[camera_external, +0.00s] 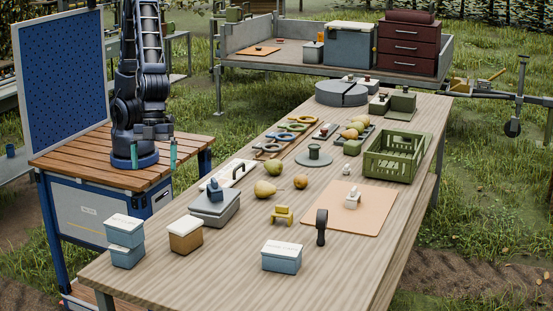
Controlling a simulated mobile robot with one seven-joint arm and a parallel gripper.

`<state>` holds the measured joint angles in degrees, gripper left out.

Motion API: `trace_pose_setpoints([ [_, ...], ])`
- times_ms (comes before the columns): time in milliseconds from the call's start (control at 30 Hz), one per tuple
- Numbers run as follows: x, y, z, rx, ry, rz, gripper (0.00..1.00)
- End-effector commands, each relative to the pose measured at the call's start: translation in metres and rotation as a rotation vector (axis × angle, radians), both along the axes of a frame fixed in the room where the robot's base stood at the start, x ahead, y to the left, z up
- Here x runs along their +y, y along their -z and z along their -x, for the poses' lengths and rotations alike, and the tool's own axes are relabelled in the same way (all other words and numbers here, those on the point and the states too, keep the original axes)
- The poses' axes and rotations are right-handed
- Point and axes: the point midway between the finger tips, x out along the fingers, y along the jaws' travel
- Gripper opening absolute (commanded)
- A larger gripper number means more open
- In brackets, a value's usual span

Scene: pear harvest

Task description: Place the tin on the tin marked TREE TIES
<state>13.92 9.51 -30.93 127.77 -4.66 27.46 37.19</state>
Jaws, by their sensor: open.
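Several small box-shaped tins with pale lids stand at the near end of the long wooden table. Two blue tins are stacked at the left corner: an upper tin (125,232) on a lower tin (126,257). An orange-brown tin (185,236) stands just right of them. Another blue tin (282,259) stands alone further right, near the front edge. Lid markings are too small to read, so I cannot tell which says TREE TIES. My gripper (154,153) is open and empty, pointing down above the slatted bench, well away from the tins.
A grey box (214,210) with a blue item on it stands behind the orange-brown tin. Pears (265,189), a yellow item (282,214), a dark-handled tool (321,227), an orange mat (365,210) and a green crate (395,155) lie beyond. Bare table surrounds the lone blue tin.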

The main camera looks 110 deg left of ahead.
Motion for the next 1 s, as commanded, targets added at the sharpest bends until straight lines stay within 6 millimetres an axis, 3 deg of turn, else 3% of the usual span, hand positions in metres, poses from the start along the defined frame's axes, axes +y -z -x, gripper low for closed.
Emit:
trace_pose_setpoints([
  [233,0.093,-0.051,-0.011,-0.039,-0.251,-0.049,1.00],
  [467,0.176,-0.093,0.000,-0.062,-0.491,-0.065,1.00],
  [767,0.273,-0.137,0.040,-0.075,-0.812,-0.042,1.00],
  [1000,0.339,-0.160,0.089,-0.071,-1.062,0.012,1.00],
])
